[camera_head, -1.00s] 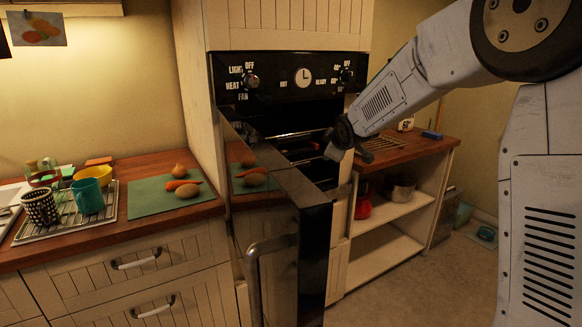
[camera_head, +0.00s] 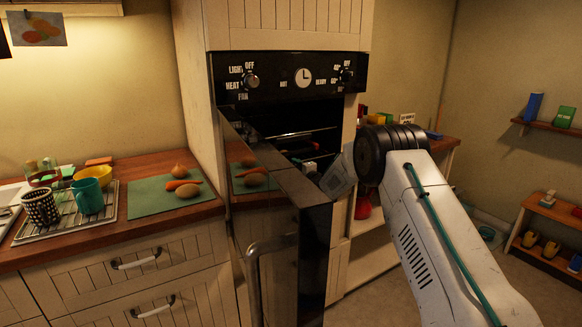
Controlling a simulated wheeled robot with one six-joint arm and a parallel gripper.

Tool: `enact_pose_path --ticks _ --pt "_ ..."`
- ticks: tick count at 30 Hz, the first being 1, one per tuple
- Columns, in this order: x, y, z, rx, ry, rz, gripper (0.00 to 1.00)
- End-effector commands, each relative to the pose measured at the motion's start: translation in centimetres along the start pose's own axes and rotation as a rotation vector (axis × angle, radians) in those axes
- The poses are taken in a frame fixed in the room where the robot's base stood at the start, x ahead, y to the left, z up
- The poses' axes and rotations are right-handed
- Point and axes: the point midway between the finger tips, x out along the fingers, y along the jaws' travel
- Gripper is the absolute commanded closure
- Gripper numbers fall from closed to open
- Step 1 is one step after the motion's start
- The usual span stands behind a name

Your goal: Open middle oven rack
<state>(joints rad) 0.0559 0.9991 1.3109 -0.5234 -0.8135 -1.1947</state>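The black oven (camera_head: 300,92) is built into a cream cabinet. Its door (camera_head: 285,200) stands open, swung out to the left, with a long grey handle (camera_head: 255,275). Inside the dark cavity a thin metal rack edge (camera_head: 300,133) shows; the lower racks are partly hidden by the door and my arm. My gripper (camera_head: 312,168) is at the right side of the oven opening, beyond the door's edge. Its fingers are small and dark here, so I cannot tell whether they are open or touching a rack.
A counter at left holds a green mat (camera_head: 165,195) with vegetables, and a dish rack (camera_head: 68,217) with cups. A wooden-topped shelf unit (camera_head: 365,245) stands right of the oven, partly behind my arm. Shelves (camera_head: 550,127) hang on the right wall.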

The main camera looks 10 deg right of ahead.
Motion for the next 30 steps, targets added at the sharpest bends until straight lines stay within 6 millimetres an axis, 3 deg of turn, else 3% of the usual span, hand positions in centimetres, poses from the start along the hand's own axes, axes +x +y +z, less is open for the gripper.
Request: enact_pose_path --ticks 3,9,20,25,30 --pt "1.9 -0.1 -0.1 0.0 0.001 -0.001 0.55" --pt "3.9 -0.1 0.0 0.001 -0.001 -0.001 0.55" --pt "4.4 0.0 0.0 0.002 -0.002 -0.003 0.55" --pt "4.3 -0.1 0.0 0.002 -0.002 -0.003 0.99" --pt "4.3 -0.3 -0.1 0.003 -0.001 -0.006 1.0"
